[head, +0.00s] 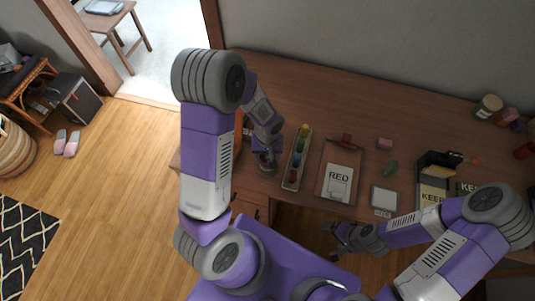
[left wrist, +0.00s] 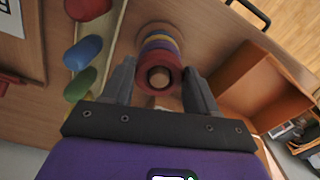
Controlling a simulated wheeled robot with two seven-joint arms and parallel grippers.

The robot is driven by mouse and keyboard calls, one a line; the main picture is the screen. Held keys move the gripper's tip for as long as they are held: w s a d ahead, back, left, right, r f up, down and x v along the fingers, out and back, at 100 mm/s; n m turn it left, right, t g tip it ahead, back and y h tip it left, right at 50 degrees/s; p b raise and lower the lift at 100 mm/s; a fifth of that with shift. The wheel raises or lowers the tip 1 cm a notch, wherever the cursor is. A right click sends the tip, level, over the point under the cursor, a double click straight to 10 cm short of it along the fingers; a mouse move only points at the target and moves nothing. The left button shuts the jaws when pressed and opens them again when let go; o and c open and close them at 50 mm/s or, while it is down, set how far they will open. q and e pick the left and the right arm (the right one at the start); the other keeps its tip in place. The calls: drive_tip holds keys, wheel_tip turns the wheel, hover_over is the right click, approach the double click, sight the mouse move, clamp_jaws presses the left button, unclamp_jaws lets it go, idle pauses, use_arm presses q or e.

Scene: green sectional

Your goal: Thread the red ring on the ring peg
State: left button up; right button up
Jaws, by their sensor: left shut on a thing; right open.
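In the left wrist view the red ring (left wrist: 173,76) sits between the two fingers of my left gripper (left wrist: 160,92), which is shut on it. Directly beyond it, in line, a stack of purple, yellow and other coloured rings (left wrist: 158,42) is on the ring peg. The peg itself is mostly hidden; I cannot tell whether the red ring touches the rings below. In the head view my left gripper (head: 266,160) is low over the table's left front part, largely covering the peg. My right gripper (head: 338,238) is open and empty in front of the table edge.
A narrow tray (head: 286,184) with several coloured pieces stands just right of my left gripper. An orange-brown open box (left wrist: 262,88) is close by in the left wrist view. Boxes marked KEEP (head: 433,180) stand at right.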

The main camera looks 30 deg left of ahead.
use_arm(q)
drive_tip(key=shift+f, duration=0.3)
drive_tip(key=o, duration=1.1)
wheel_tip(320, 180, up, 8)
drive_tip(key=shift+f+p, duration=0.15)
drive_tip(key=shift+p, duration=0.5)
